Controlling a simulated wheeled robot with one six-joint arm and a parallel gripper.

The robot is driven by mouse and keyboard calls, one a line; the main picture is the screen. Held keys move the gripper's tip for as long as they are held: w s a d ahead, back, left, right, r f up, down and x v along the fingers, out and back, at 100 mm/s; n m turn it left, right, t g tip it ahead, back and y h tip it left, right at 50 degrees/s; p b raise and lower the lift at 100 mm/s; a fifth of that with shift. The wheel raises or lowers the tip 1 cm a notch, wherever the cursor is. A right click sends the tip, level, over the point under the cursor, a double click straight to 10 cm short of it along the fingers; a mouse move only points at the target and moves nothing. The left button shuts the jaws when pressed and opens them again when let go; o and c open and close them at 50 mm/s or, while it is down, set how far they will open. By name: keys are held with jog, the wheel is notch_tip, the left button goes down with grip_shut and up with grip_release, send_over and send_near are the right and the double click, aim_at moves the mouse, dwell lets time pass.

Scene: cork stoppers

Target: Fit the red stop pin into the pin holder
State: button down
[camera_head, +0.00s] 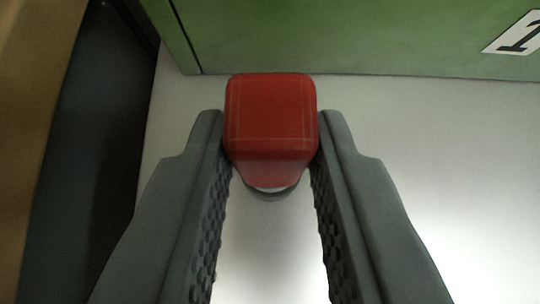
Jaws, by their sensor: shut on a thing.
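The red stop pin (270,120) is a red block with rounded edges in the middle of the head camera view. My gripper (270,150) is shut on it, with one grey finger touching each side near the fingertips. Below the red block a rounded grey edge (272,194) shows, partly hidden by the block; I cannot tell whether it is part of the pin or the pin holder. No pin holder can be made out for certain.
A green panel (350,38) with a black-on-white number label (518,34) stands just beyond the pin. A pale grey surface (400,125) lies below. A dark strip (85,150) and a brown area (35,110) are at the left.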

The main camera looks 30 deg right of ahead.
jog(key=shift+f, duration=0.25)
jog(key=c, duration=1.1)
grip_release()
jog(key=v, duration=1.7)
jog(key=shift+s+a, duration=0.1)
jog(key=shift+a, duration=0.15)
jog(key=s+d+r+n+t+y, duration=0.2)
jog(key=s+r, duration=0.3)
jog(key=s, duration=0.7)
jog(key=s+d+r+n+t+y, duration=0.2)
jog(key=s+d+r+t, duration=0.1)
jog(key=s, duration=0.8)
jog(key=s+d+r+n+t+y, duration=0.1)
jog(key=s+d+r+n+t, duration=0.1)
jog(key=s+r, duration=0.5)
jog(key=shift+s+d+r+n+t+y, duration=0.15)
jog(key=shift+s+d+t, duration=0.15)
jog(key=shift+s, duration=0.65)
jog(key=shift+s+d+n+t+y, duration=0.15)
jog(key=shift+s+d, duration=0.2)
jog(key=shift+s, duration=0.55)
jog(key=shift+s+d+r+n+t+y, duration=0.1)
jog(key=shift+s+d+t, duration=0.2)
jog(key=shift+s, duration=0.65)
